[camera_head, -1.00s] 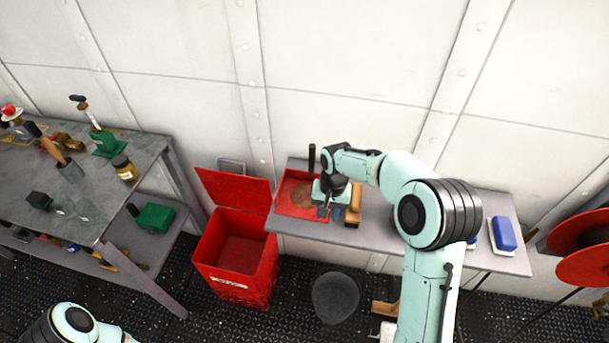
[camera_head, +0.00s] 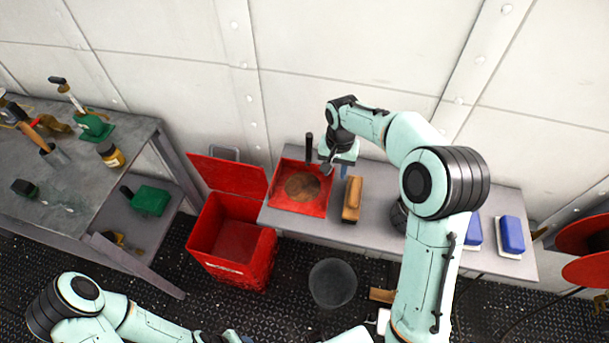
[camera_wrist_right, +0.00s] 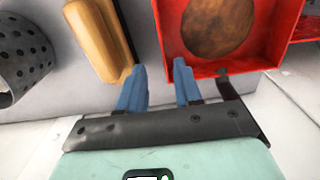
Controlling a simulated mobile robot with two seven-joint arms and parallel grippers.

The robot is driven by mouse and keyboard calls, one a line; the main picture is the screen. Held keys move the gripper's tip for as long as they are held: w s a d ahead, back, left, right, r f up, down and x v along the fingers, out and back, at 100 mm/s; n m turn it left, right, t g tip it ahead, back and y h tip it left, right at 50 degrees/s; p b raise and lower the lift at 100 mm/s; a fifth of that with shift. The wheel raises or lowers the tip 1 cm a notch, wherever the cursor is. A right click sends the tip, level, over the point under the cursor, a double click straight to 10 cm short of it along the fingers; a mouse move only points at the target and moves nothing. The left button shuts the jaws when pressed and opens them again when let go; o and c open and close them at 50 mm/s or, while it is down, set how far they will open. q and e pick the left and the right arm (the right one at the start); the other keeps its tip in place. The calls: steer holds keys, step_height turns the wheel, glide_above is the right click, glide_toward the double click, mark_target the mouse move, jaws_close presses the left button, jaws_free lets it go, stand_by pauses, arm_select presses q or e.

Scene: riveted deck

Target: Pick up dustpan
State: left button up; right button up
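The red dustpan (camera_head: 312,206) lies on the grey bench at the wall, with a round brown patch in its pan. Its black handle (camera_head: 309,147) points toward the wall. My right gripper (camera_head: 335,171) is over the bench, just right of the handle. In the right wrist view its two blue fingers (camera_wrist_right: 159,66) are apart with nothing between them. The dustpan (camera_wrist_right: 258,67) is there at upper right, and its dark handle (camera_wrist_right: 231,90) runs right of the fingers, partly hidden by my gripper. Only a sliver of my left gripper (camera_head: 228,337) shows at the bottom edge.
A wooden brush (camera_head: 352,198) lies right of the dustpan. Blue-topped blocks (camera_head: 511,236) stand at the bench's right end. A red open crate (camera_head: 232,244) and a grey bucket (camera_head: 332,284) stand on the floor in front. A tool-covered workbench (camera_head: 85,190) is at left.

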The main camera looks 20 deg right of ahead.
steer(key=f, duration=0.6)
steer(key=shift+w+a+f, duration=0.1)
steer(key=shift+a+f, duration=0.15)
steer(key=shift+f, duration=0.05)
jaws_close()
